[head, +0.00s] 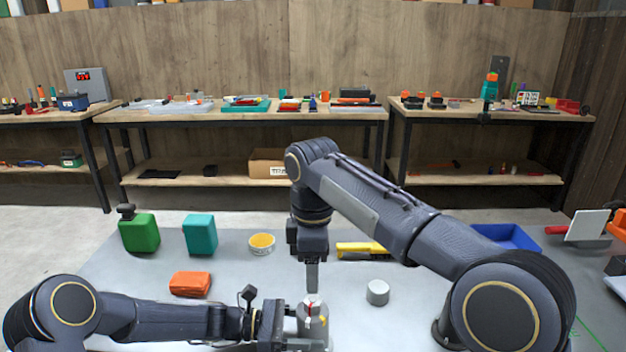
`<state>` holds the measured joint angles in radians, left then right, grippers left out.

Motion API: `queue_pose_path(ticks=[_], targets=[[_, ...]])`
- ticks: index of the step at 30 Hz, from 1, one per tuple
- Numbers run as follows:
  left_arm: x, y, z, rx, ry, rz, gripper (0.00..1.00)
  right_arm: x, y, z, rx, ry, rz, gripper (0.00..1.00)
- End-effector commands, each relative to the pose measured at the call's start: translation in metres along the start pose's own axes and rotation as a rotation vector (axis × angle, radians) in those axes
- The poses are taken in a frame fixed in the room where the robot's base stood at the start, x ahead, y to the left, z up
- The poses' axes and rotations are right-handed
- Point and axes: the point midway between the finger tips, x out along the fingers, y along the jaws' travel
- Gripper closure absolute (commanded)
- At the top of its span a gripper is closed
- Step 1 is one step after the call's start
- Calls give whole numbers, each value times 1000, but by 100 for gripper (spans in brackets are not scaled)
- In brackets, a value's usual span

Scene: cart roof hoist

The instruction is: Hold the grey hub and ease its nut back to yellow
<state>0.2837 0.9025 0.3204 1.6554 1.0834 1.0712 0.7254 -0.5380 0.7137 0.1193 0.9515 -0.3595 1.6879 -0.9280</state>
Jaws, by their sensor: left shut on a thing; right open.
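The grey hub (316,328) stands upright on the grey table near the bottom centre of the head view. On its top is a small nut (313,300), with red marks and a yellowish mark near it. Which mark the nut points to is too small to tell. My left gripper (300,330) comes in low from the left and is shut on the hub's body. My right gripper (312,284) points straight down just above the nut and is open. Whether its fingertips are around the nut or only above it, I cannot tell.
On the table (240,290) are a green canister (140,233), a teal box (199,235), a yellow-filled tub (262,243), an orange block (190,284), a yellow tool (360,249), a grey cylinder (378,292) and a blue tray (508,236). Workbenches stand behind.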

Motion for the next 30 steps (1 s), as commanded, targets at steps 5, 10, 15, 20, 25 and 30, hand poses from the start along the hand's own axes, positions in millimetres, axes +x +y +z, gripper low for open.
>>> queue_pose_path(ticks=[5,10,15,20,25,30], targets=[[0,0,0,-1,0,0,61,11,0,1,-23,-2,-2,44],[0,0,0,-1,0,0,61,33,0,1,-21,-3,-3,44],[0,0,0,-1,0,0,61,56,0,1,-21,-3,-3,44],[0,0,0,-1,0,0,61,70,0,1,-20,-2,-2,44],[0,0,0,-1,0,0,61,76,0,1,-20,-2,-2,44],[0,0,0,-1,0,0,61,77,0,0,-20,-1,-1,44]])
